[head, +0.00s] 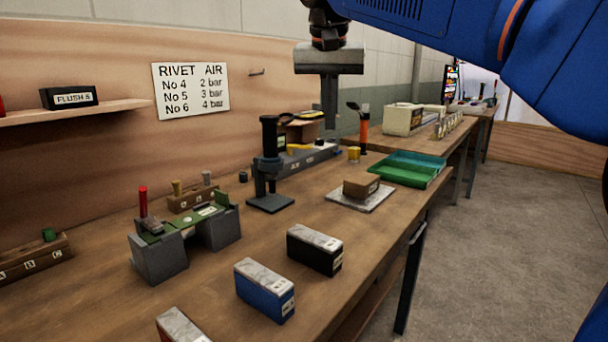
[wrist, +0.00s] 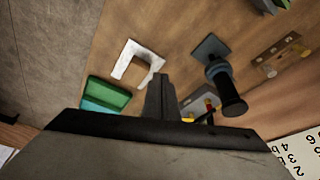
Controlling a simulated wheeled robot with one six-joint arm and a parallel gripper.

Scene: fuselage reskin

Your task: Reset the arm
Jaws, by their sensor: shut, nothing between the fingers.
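My gripper (head: 329,126) hangs pointing down above the workbench (head: 215,290), with its fingers together and nothing between them. In the wrist view my gripper (wrist: 160,80) shows as a dark narrow pair of fingers over the bench. My blue arm reaches in from the upper right of the head view. The gripper is well clear of the bench top, near the black press-like stand (head: 268,170) and the green tray (head: 400,178) in the picture.
Black (head: 314,250) and blue (head: 265,290) boxes stand along the front. A grey-green fixture (head: 185,238) stands left. A rivet-air sign (head: 190,90) hangs on the back wall. Floor (head: 510,230) is clear at right.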

